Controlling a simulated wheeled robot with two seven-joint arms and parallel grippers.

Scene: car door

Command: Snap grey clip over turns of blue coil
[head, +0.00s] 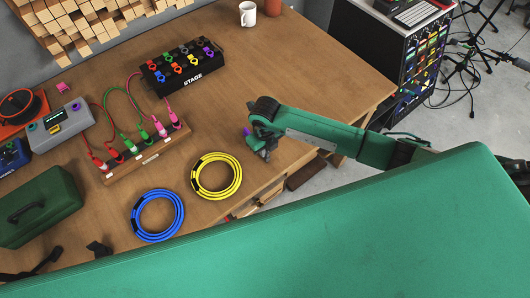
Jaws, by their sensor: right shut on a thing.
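The blue coil (134,219) lies flat on the wooden table at the lower left, with a dark band on its left side. My right gripper (262,152) is beyond the right side of the yellow coil, near the table's front edge and well apart from the blue coil. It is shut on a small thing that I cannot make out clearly. A small purple piece (246,131) shows at the gripper's left side. I cannot pick out the grey clip with certainty. My left gripper cannot be made out; a large green part of mine hides the lower view.
A yellow coil (234,189) lies between my right gripper and the blue coil. A wooden cable rack (147,154), a black stage box (193,86) and a green case (35,205) stand behind and left. Dark pieces (98,248) lie below the blue coil. The table's right part is clear.

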